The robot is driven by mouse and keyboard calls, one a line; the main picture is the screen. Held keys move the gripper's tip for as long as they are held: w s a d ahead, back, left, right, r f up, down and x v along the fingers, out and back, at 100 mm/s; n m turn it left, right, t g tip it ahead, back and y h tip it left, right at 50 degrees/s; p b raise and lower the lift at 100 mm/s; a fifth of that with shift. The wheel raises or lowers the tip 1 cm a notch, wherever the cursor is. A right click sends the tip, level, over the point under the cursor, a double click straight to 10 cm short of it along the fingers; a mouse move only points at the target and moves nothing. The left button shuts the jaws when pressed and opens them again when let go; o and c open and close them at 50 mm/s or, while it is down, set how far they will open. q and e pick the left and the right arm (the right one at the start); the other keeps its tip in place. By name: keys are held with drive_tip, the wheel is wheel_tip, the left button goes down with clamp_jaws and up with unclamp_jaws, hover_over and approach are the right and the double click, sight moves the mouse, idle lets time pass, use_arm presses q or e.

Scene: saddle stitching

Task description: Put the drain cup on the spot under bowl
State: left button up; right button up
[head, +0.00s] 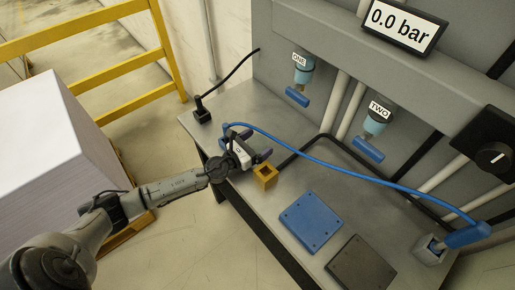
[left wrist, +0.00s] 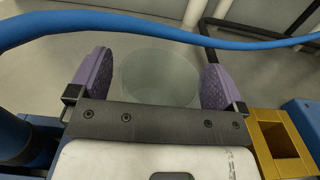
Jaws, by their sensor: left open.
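My left gripper (head: 254,143) is over the left part of the grey bench. In the left wrist view its purple finger pads (left wrist: 158,82) stand wide apart. A clear, round, see-through thing, seemingly the drain cup (left wrist: 160,75), shows between and beyond the pads, apparently untouched. In the head view I cannot make it out near the gripper. Bowl ONE (head: 302,70) and bowl TWO (head: 376,120) hang on the grey panel, each with a blue handle below. I cannot make out a marked spot under either bowl. My right gripper is not in view.
A blue hose (head: 320,151) arcs over the bench and crosses the left wrist view (left wrist: 150,28). A yellow open box (head: 265,178) stands close to my gripper. A blue plate (head: 311,223) and a dark plate (head: 360,264) lie toward the front. A gauge reads 0.0 bar.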

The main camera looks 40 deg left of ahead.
use_arm(q)
drive_tip(key=shift+w, duration=0.1)
drive_tip(key=c, duration=1.1)
